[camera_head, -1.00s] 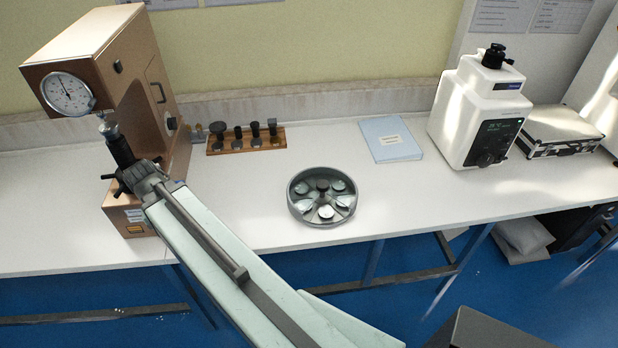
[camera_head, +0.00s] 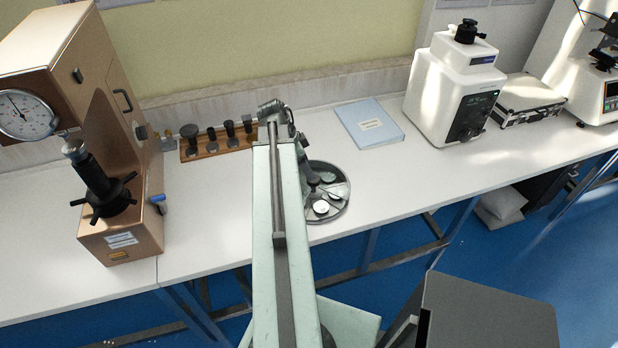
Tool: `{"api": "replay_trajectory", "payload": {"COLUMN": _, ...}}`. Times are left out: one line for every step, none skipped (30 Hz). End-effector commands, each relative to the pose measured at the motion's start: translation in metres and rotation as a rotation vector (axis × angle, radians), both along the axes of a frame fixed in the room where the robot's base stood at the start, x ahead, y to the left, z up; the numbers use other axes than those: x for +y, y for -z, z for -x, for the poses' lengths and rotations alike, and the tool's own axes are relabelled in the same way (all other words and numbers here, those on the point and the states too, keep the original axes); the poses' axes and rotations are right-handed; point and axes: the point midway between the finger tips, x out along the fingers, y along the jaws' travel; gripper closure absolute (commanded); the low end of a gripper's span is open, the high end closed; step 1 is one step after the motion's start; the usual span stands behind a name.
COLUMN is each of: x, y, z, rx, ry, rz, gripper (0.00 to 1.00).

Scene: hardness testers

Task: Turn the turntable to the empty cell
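The turntable (camera_head: 334,216) is a round grey metal dish on the white bench, right of my arm. Several silvery discs lie in its cells around a dark centre knob. My arm hides its left part, and I cannot make out an empty cell from here. My gripper (camera_head: 274,112) is at the far end of my pale green arm, up and left of the turntable in the picture. Its fingers are small and partly hidden by the wrist, so I cannot tell whether they are open or whether they touch anything.
A copper-coloured hardness tester (camera_head: 128,130) with a dial and black handwheel stands left. A wooden rack (camera_head: 208,152) of dark parts sits behind. A blue folder (camera_head: 368,124), a white tester (camera_head: 450,90) and a silver case (camera_head: 527,102) stand right. The bench is clear around the turntable.

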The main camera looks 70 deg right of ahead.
Motion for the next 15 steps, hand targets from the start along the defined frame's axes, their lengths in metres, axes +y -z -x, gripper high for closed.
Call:
{"api": "replay_trajectory", "payload": {"x": -0.001, "y": 0.015, "z": 0.001, "rx": 0.000, "ry": -0.001, "rz": 0.000, "gripper": 0.36}}
{"api": "replay_trajectory", "payload": {"x": -0.002, "y": 0.020, "z": 0.002, "rx": 0.000, "ry": -0.001, "rz": 0.000, "gripper": 0.36}}
{"api": "replay_trajectory", "payload": {"x": -0.004, "y": 0.028, "z": 0.004, "rx": 0.000, "ry": -0.002, "rz": 0.000, "gripper": 0.36}}
{"api": "replay_trajectory", "payload": {"x": -0.005, "y": 0.033, "z": 0.005, "rx": 0.000, "ry": -0.002, "rz": 0.000, "gripper": 0.36}}
{"api": "replay_trajectory", "payload": {"x": -0.006, "y": 0.039, "z": 0.007, "rx": 0.000, "ry": -0.003, "rz": 0.000, "gripper": 0.36}}
{"api": "replay_trajectory", "payload": {"x": -0.008, "y": 0.046, "z": 0.009, "rx": 0.000, "ry": -0.004, "rz": 0.000, "gripper": 0.36}}
{"api": "replay_trajectory", "payload": {"x": -0.009, "y": 0.050, "z": 0.010, "rx": 0.001, "ry": -0.005, "rz": -0.001, "gripper": 0.36}}
{"api": "replay_trajectory", "payload": {"x": -0.010, "y": 0.054, "z": 0.011, "rx": 0.000, "ry": -0.006, "rz": 0.000, "gripper": 0.36}}
{"api": "replay_trajectory", "payload": {"x": -0.011, "y": 0.058, "z": 0.012, "rx": 0.000, "ry": -0.007, "rz": -0.001, "gripper": 0.36}}
{"api": "replay_trajectory", "payload": {"x": -0.011, "y": 0.060, "z": 0.013, "rx": 0.000, "ry": -0.007, "rz": -0.001, "gripper": 0.36}}
{"api": "replay_trajectory", "payload": {"x": -0.012, "y": 0.061, "z": 0.014, "rx": 0.000, "ry": -0.007, "rz": -0.001, "gripper": 0.36}}
{"api": "replay_trajectory", "payload": {"x": -0.012, "y": 0.061, "z": 0.014, "rx": 0.000, "ry": -0.007, "rz": -0.001, "gripper": 0.36}}
{"api": "replay_trajectory", "payload": {"x": -0.013, "y": 0.061, "z": 0.015, "rx": 0.000, "ry": -0.007, "rz": -0.001, "gripper": 0.36}}
{"api": "replay_trajectory", "payload": {"x": -0.013, "y": 0.060, "z": 0.015, "rx": 0.000, "ry": -0.008, "rz": -0.002, "gripper": 0.36}}
{"api": "replay_trajectory", "payload": {"x": -0.013, "y": 0.059, "z": 0.015, "rx": 0.000, "ry": -0.008, "rz": -0.002, "gripper": 0.36}}
